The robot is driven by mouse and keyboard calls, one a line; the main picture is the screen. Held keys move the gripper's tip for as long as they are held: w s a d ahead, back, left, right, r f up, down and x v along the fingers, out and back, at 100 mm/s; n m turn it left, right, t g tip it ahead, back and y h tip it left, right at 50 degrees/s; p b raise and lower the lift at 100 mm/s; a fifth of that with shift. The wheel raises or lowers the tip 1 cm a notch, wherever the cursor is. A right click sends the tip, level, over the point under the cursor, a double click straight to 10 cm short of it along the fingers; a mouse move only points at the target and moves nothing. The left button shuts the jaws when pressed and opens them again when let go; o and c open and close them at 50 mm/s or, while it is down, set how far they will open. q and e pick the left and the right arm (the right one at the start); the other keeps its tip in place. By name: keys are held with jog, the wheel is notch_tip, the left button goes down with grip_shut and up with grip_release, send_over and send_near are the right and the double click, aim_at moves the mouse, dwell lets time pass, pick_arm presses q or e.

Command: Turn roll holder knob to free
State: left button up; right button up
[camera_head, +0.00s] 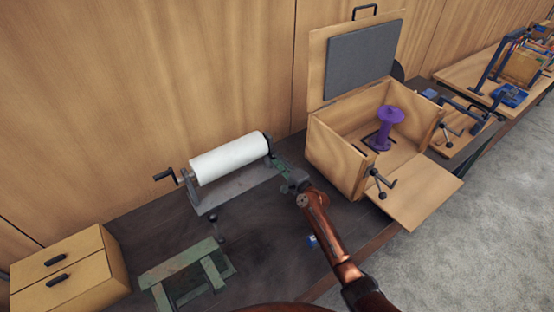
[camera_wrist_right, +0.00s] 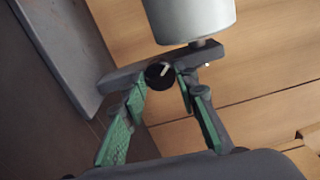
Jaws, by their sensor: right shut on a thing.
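The roll holder (camera_head: 235,188) stands on the dark bench with a white roll (camera_head: 230,158) lying across it. A crank handle is at its left end. My right gripper (camera_head: 275,162) reaches the holder's right end, where the knob is hidden in the head view. In the right wrist view, the round black knob (camera_wrist_right: 159,75) with a pale pointer mark sits on the grey end bracket, below the roll's end. The green-padded fingers of my right gripper (camera_wrist_right: 164,80) are shut on the knob, one on each side. My left gripper is not in view.
An open wooden box (camera_head: 340,160) with a purple spool (camera_head: 386,128) stands right of the holder. A green metal frame (camera_head: 185,272) is in front, with a drawer unit (camera_head: 70,275) at left. A small blue item (camera_head: 312,241) lies near the bench's front edge.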

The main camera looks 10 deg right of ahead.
jog(key=shift+o, duration=0.2)
jog(key=m+p, duration=0.1)
jog(key=m, duration=0.2)
jog(key=shift+m, duration=0.4)
jog(key=shift+m+p, duration=0.8)
jog(key=shift+m, duration=1.4)
jog(key=shift+c, duration=0.2)
jog(key=shift+o, duration=0.2)
jog(key=shift+f, duration=0.1)
jog(key=o, duration=0.8)
jog(key=shift+o, duration=0.2)
jog(key=shift+s, duration=0.1)
jog(key=v, duration=1.1)
jog(key=shift+s+d, duration=0.2)
jog(key=shift+s, duration=0.15)
